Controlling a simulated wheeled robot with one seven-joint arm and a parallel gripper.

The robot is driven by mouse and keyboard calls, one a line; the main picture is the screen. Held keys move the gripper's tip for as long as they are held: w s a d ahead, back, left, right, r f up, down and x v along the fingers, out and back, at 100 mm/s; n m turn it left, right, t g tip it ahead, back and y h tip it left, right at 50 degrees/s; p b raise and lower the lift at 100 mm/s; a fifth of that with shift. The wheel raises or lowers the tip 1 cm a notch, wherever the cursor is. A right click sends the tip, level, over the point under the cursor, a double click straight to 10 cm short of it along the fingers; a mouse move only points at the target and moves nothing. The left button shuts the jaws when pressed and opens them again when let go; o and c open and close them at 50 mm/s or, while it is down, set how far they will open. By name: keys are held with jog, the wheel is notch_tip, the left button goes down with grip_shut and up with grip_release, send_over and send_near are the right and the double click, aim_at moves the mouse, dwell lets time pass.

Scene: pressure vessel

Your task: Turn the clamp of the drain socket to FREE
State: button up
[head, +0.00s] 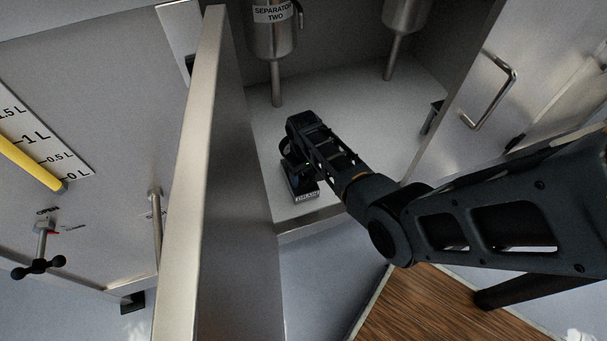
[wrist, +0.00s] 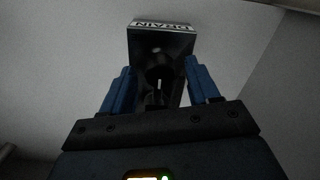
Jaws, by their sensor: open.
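The drain socket (head: 303,184) is a small dark block with a white label on its front, low on the cabinet floor. In the wrist view the socket (wrist: 172,43) stands ahead, and its label reads DRAIN upside down. A dark round part with a pale upright mark, seemingly the clamp (wrist: 158,76), shows on it. My gripper (wrist: 159,68) is open, with one blue finger on each side of the socket's dark part. I cannot tell whether the fingers touch it. In the head view my wrist hides the fingertips and much of the socket. No FREE marking is readable.
A vessel labelled SEPARATOR TWO (head: 273,32) hangs behind my wrist, its pipe reaching down. Another vessel (head: 405,15) hangs to the right. An open door (head: 195,170) stands left of my arm; a handled door (head: 490,90) is on the right. The cabinet floor (head: 375,120) is mostly clear.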

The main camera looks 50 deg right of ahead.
jog(key=c, duration=1)
jog(key=shift+c, duration=0.2)
jog(key=shift+m, duration=0.3)
jog(key=m+p, duration=0.1)
jog(key=m, duration=0.2)
jog(key=shift+r+m+p, duration=0.1)
jog(key=shift+m+p, duration=0.2)
jog(key=shift+p, duration=0.1)
jog(key=m+p, duration=0.1)
jog(key=m, duration=0.3)
jog(key=shift+m, duration=0.3)
jog(key=m, duration=0.4)
jog(key=shift+m+p, duration=0.3)
jog(key=shift+p, duration=0.1)
jog(key=shift+m, duration=2.2)
